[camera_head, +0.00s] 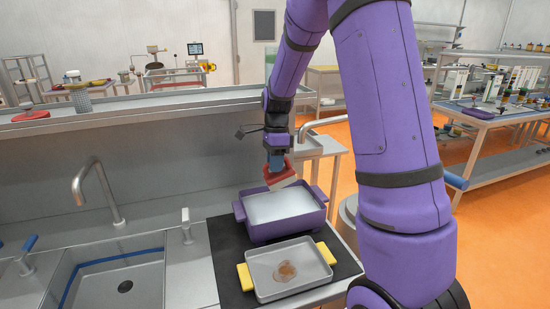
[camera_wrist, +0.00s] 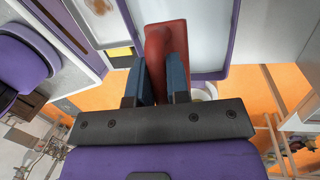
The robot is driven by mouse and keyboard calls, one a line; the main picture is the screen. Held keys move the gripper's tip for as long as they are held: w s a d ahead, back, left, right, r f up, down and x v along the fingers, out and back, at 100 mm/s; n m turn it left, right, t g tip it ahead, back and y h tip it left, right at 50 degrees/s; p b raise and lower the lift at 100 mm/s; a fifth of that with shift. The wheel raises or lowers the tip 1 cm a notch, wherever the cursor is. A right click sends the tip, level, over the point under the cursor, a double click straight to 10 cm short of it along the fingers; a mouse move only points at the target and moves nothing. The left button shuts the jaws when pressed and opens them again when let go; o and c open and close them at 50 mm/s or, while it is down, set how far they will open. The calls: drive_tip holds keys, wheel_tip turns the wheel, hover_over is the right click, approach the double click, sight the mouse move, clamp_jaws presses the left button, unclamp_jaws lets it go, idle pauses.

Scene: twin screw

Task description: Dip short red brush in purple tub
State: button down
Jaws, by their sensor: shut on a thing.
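The short red brush (camera_head: 281,177) is in my gripper (camera_head: 276,160), which is shut on it. In the head view the brush hangs tilted just above the back part of the purple tub (camera_head: 287,229); I cannot tell whether its lower edge touches the white contents. The tub stands on a black mat and is filled with something white. In the wrist view the red brush (camera_wrist: 165,50) sits between the two blue fingers of my gripper (camera_wrist: 166,75), with the tub's white inside (camera_wrist: 207,35) and purple rim beyond it.
A grey tray (camera_head: 289,270) with yellow handles and a brown stain stands in front of the tub on the black mat (camera_head: 229,265). A sink (camera_head: 120,285) with a curved tap (camera_head: 95,190) is to the left. A shelf ledge runs behind.

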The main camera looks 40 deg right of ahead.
drive_tip(key=shift+f, duration=4.75)
drive_tip(key=shift+r, duration=4)
drive_tip(key=shift+r, duration=0.1)
drive_tip(key=shift+r, duration=1.95)
